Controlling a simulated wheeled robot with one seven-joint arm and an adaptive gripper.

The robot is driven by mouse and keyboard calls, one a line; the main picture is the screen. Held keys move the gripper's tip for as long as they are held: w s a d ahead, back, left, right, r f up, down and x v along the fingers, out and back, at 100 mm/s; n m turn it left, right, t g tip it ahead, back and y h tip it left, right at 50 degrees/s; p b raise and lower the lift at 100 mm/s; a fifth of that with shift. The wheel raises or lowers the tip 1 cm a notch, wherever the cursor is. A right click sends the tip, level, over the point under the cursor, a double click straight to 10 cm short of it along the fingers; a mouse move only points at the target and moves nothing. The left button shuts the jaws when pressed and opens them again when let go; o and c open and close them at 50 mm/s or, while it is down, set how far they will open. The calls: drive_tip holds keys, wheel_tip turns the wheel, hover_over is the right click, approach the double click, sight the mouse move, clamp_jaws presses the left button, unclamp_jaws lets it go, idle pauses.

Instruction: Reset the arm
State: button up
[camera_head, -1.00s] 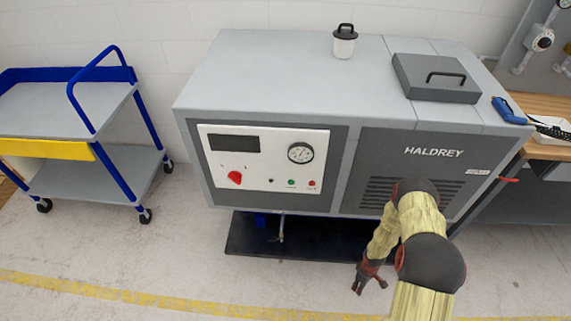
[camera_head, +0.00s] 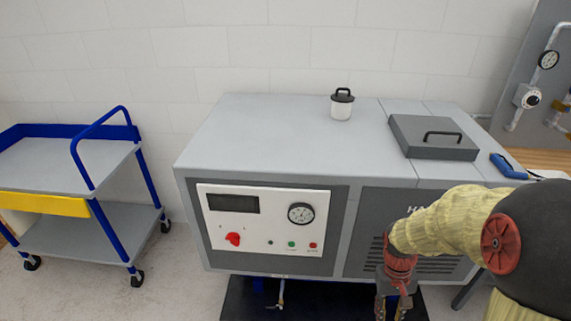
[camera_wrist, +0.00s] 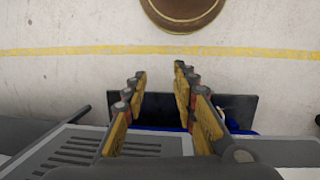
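My gripper (camera_head: 394,307) hangs at the lower right of the head view, in front of the grey machine's dark lower right panel. Its fingertips are partly cut off by the bottom edge there. In the wrist view my gripper (camera_wrist: 158,75) shows its two yellow-padded fingers apart, with nothing between them. My arm is bent, with its sleeved links covering much of the right side of the head view.
The grey machine (camera_head: 280,130) fills the middle, bearing a lidded white canister (camera_head: 342,107) and a dark hatch with a handle (camera_head: 432,138). A blue-framed cart (camera_head: 75,160) stands left. Open floor with a yellow line (camera_wrist: 70,50) lies before the machine.

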drive_tip(key=s+a+r+t, duration=0.2)
drive_tip(key=s+a+r, duration=0.1)
drive_tip(key=r, duration=0.4)
drive_tip(key=s+a+r+t+b, duration=0.1)
drive_tip(key=s+a+r+t, duration=0.2)
drive_tip(key=r, duration=0.4)
drive_tip(key=s+a+r+t+b, duration=0.1)
drive_tip(key=s+a+r+t, duration=0.1)
drive_tip(key=r, duration=0.6)
drive_tip(key=shift+s+a+t+y, duration=0.4)
drive_tip(key=shift+s+a, duration=0.15)
drive_tip(key=shift+o, duration=0.7)
